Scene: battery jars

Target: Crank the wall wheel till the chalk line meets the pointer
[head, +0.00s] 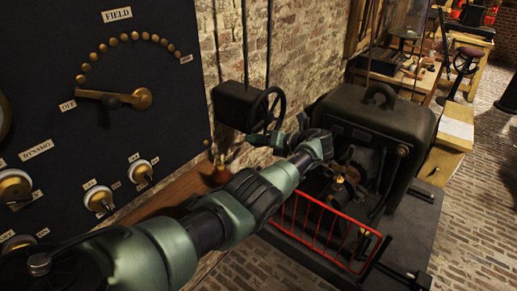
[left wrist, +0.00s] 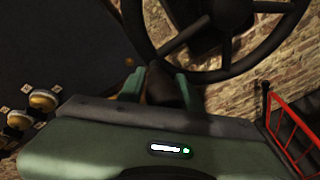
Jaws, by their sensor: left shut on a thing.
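The dark spoked wall wheel (head: 267,111) is mounted at a black box (head: 236,105) against the brick wall, in the middle of the head view. Its rim and spokes fill the top of the left wrist view (left wrist: 207,76). My left gripper (head: 279,131) is at the wheel's lower rim. In the left wrist view its two green fingers (left wrist: 159,87) stand either side of a dark part just below the rim, apparently the wheel's handle, and are shut on it. I cannot make out the chalk line or the pointer. My right gripper is not in view.
A dark panel (head: 150,75) with brass dials and knobs stands at the left. A red guard rail (head: 325,228) and a black machine (head: 385,115) are right of my arm. A wooden cabinet (head: 447,145) is further right, with open brick floor (head: 475,225) beyond.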

